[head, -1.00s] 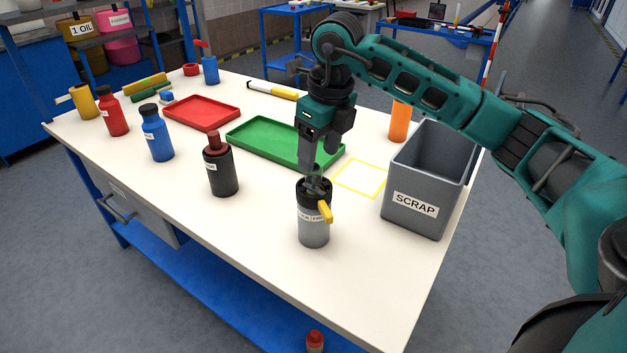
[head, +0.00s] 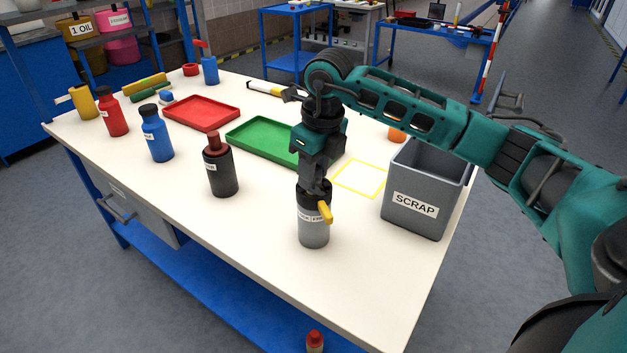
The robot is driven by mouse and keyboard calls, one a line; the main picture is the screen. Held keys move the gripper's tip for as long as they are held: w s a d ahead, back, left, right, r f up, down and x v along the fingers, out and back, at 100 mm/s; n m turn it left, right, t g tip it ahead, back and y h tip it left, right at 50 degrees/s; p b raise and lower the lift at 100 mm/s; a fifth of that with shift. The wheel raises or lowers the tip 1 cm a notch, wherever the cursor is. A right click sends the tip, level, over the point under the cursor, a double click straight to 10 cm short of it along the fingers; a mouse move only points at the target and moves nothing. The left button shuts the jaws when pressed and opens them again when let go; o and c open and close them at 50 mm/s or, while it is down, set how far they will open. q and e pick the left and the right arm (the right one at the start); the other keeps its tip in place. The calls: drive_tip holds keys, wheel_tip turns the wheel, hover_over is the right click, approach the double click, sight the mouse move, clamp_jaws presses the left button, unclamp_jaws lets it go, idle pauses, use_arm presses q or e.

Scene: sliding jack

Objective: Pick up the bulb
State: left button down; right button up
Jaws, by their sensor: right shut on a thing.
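My right gripper (head: 314,188) points straight down at the black top of a grey canister (head: 314,232), which has a label and a yellow side lever (head: 325,212). The canister stands upright on the white table (head: 250,235), near its front edge. The gripper is shut at the canister's top; the fingertips are small and partly lost against the black, so the exact contact is hard to see. I cannot make out anything that is clearly a bulb. My left gripper is not in view.
A grey SCRAP bin (head: 415,208) stands right of the canister, and a black bottle (head: 220,170) left of it. Behind are a green tray (head: 262,150), a red tray (head: 202,113) and a yellow-outlined square (head: 360,178). The front table area is clear.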

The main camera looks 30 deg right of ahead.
drive_tip(key=c, duration=0.4)
drive_tip(key=shift+r, duration=0.1)
drive_tip(key=shift+c, duration=0.2)
